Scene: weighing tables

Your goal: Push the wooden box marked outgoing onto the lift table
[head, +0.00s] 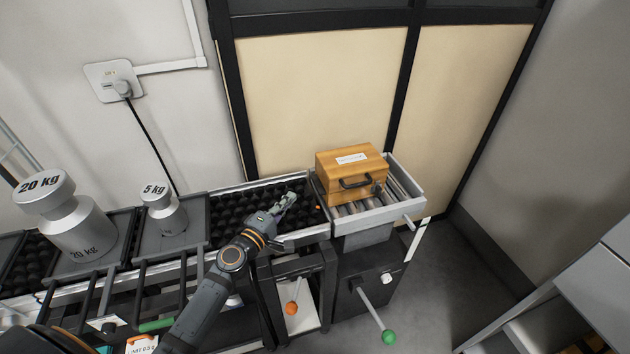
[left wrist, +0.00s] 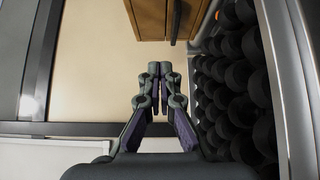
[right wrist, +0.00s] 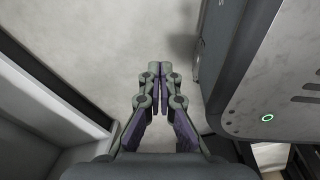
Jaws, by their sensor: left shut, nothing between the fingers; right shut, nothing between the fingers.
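The wooden box (head: 345,172) has a white label on its lid, too small to read, and a dark handle on its front. It sits upright on the rollers of the lift table (head: 408,204), at the right end of the conveyor. In the left wrist view the box (left wrist: 148,18) shows at the top, ahead of the fingers. My left gripper (head: 290,197) is shut and empty over the black rollers, left of the box and apart from it. It also shows in the left wrist view (left wrist: 159,68). My right gripper (right wrist: 160,70) is shut and empty, above bare floor.
The black roller conveyor (head: 240,204) carries a 20 kg weight (head: 72,225) and a 5 kg weight (head: 163,212) on the left. A green-knobbed lever (head: 388,337) and an orange-knobbed lever (head: 292,308) stick out in front.

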